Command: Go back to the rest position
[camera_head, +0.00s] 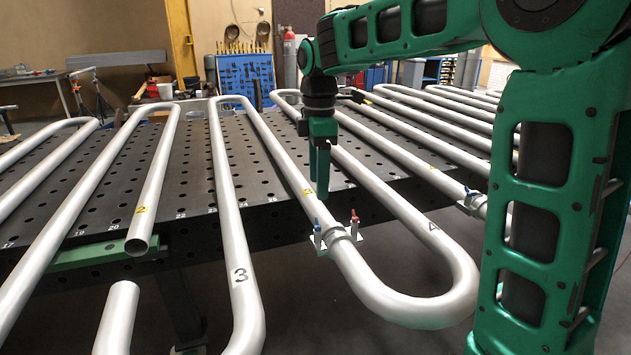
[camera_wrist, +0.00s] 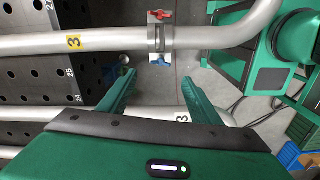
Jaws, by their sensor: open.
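My green gripper (camera_head: 319,185) points straight down over the pipe coils near the front edge of the perforated table. In the wrist view my gripper (camera_wrist: 157,82) is open, with nothing between its fingers. A grey serpentine pipe (camera_head: 268,140) runs beneath and beside it. A clamp (camera_head: 338,235) with a red and a blue handle sits around this pipe, below the gripper in the head view. In the wrist view the clamp (camera_wrist: 159,40) is just beyond the fingertips, apart from them. No rest position is marked in either view.
More pipe coils (camera_head: 160,170) lie across the dark perforated table (camera_head: 185,185), some reaching past its front edge. A second clamp (camera_head: 473,203) is farther right. A blue tool board (camera_head: 245,78) and a yellow post (camera_head: 181,38) stand at the back. Dark floor shows in front.

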